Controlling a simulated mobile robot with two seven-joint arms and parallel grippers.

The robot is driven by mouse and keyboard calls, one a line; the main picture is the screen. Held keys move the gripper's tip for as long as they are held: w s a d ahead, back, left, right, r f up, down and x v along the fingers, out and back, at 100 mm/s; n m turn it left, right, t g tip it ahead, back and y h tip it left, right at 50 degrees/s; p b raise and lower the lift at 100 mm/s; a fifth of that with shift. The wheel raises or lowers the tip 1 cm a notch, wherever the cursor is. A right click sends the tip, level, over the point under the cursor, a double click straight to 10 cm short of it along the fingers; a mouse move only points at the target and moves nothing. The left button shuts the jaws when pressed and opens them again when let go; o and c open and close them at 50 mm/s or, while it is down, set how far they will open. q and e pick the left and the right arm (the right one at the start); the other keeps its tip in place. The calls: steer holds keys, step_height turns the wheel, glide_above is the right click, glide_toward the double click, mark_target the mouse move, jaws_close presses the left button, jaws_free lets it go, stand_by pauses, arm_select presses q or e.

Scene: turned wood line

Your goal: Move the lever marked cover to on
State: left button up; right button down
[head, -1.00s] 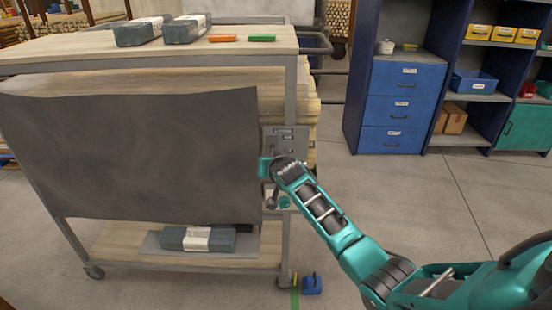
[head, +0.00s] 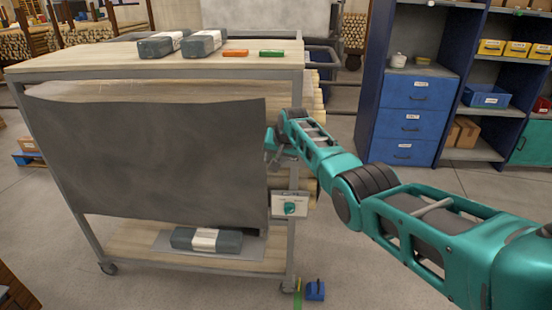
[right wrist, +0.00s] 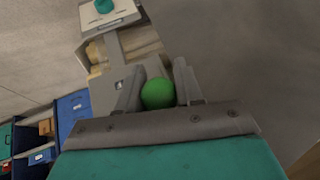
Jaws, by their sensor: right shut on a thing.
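My right gripper (head: 278,152) is at the trolley's right front post, at the height of the hanging dark sheet's middle. In the right wrist view its two grey fingers (right wrist: 158,86) are closed around a round green knob (right wrist: 158,94). The knob looks like a lever's end; its shaft and any marking are hidden. In the head view the gripper and wrist hide the knob and most of the grey panel behind. No "cover" or "on" lettering can be read. My left gripper is not in view.
A pale box with a teal dial (head: 290,208) sits on the post below my gripper. A dark grey sheet (head: 150,160) hangs on the trolley's front. Wrapped blocks and orange and green pieces lie on the trolley top (head: 110,55). Blue drawers (head: 412,125) stand behind right.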

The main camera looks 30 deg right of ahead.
steer(key=shift+w+r, duration=0.1)
steer(key=shift+r, duration=0.05)
stand_by(0.4)
steer(key=c, duration=0.8)
jaws_free()
steer(key=shift+o, duration=0.2)
steer(key=p+v, duration=0.2)
steer(key=v, duration=0.1)
steer(key=shift+d+p, duration=0.1)
steer(key=shift+p, duration=0.3)
steer(key=p+v, duration=0.1)
steer(key=v, duration=0.9)
steer(key=shift+p, duration=0.4)
steer(key=shift+w, duration=0.15)
